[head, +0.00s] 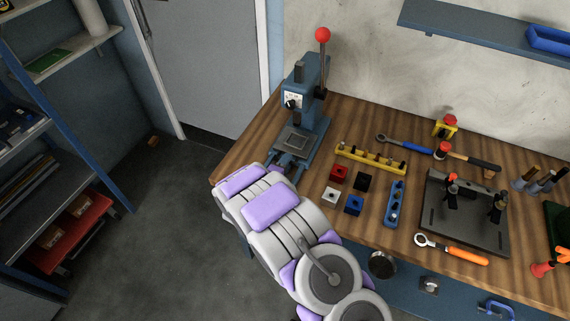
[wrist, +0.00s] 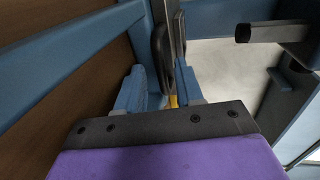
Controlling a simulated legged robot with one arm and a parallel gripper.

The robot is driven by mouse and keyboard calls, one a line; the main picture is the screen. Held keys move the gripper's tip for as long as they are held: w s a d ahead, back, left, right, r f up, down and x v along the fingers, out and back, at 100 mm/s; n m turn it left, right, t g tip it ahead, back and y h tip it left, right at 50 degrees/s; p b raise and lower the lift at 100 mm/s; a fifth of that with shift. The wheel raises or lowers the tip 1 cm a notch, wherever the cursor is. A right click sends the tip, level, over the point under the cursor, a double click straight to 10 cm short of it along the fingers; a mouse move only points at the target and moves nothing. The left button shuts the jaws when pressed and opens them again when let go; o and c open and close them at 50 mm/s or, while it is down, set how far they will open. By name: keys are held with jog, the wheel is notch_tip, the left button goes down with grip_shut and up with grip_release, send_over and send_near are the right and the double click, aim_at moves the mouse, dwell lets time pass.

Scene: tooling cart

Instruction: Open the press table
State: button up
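The blue bench press (head: 310,95) stands at the back left of the wooden workbench, with a red-ball lever (head: 323,35) at its top right. Its table (head: 292,139) is a small grey square plate low at the front, above a blue base. My white and lilac arm reaches up to the front of this base and hides part of it. My gripper's tip is hidden in the head view. In the wrist view, blue and dark parts close together stand beyond my dark bolted bracket (wrist: 160,122). I cannot tell whether they touch my fingers, or whether the gripper is open or shut.
Right of the press are a yellow rack (head: 371,158), small coloured blocks (head: 338,174), a blue holder (head: 394,205), a black fixture plate (head: 465,225) and an orange-handled wrench (head: 450,250). Shelves (head: 60,150) stand at the left. The floor (head: 170,230) between is mostly clear.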

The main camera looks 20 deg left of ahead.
jog(key=shift+c, duration=0.3)
jog(key=c, duration=0.6)
grip_shut()
jog(key=shift+s+f, duration=0.1)
dwell(0.4)
